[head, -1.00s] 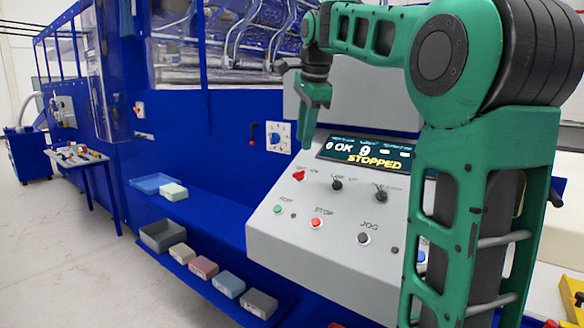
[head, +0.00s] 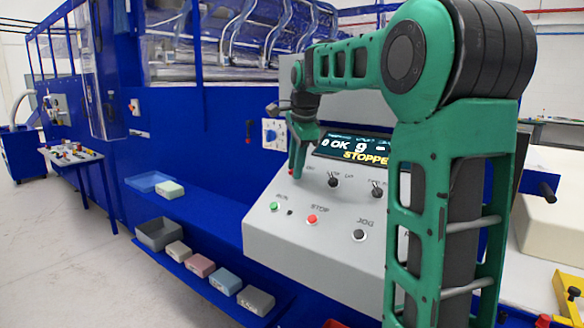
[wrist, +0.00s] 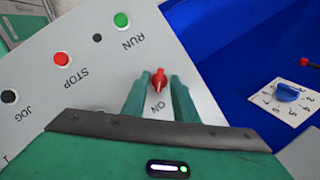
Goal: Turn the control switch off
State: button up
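The control switch is a small red knob on the sloped grey panel. In the wrist view the red knob (wrist: 159,78) stands between my two fingertips, its handle roughly in line with the fingers, beside an upside-down "ON" label. In the head view the red knob (head: 291,172) is mostly hidden by my green gripper (head: 297,168), which points down at the panel. In the wrist view my gripper (wrist: 158,86) is open, with a gap between each finger and the knob. I cannot tell whether the fingertips touch the panel.
The panel (head: 262,232) also carries a green RUN button (wrist: 121,20), a red STOP button (wrist: 62,59), a black JOG button (wrist: 10,96) and black knobs (head: 333,181). The display (head: 350,147) reads "STOPPED", partly covered by my arm. A blue dial (wrist: 288,92) is on the blue wall.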

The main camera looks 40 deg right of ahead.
grip_shut()
jog(key=shift+w+n, duration=0.1)
jog(key=shift+n, duration=0.2)
jog(key=shift+w+r+n+g, duration=0.1)
jog(key=shift+n+g, duration=0.5)
jog(key=shift+n, duration=0.3)
jog(key=n, duration=0.1)
jog(key=n+g, duration=0.1)
jog(key=n, duration=0.2)
jog(key=shift+w+a+g, duration=0.1)
jog(key=shift+w+g, duration=0.15)
jog(key=shift+g, duration=0.15)
jog(key=n, duration=0.1)
jog(key=n+g, duration=0.1)
jog(key=n, duration=0.1)
jog(key=n+g+h, duration=0.1)
jog(key=shift+w+a+n, duration=0.1)
jog(key=shift+w+n, duration=0.15)
jog(key=shift+n, duration=0.15)
jog(key=shift+n+g+h, duration=0.5)
jog(key=shift+n, duration=1)
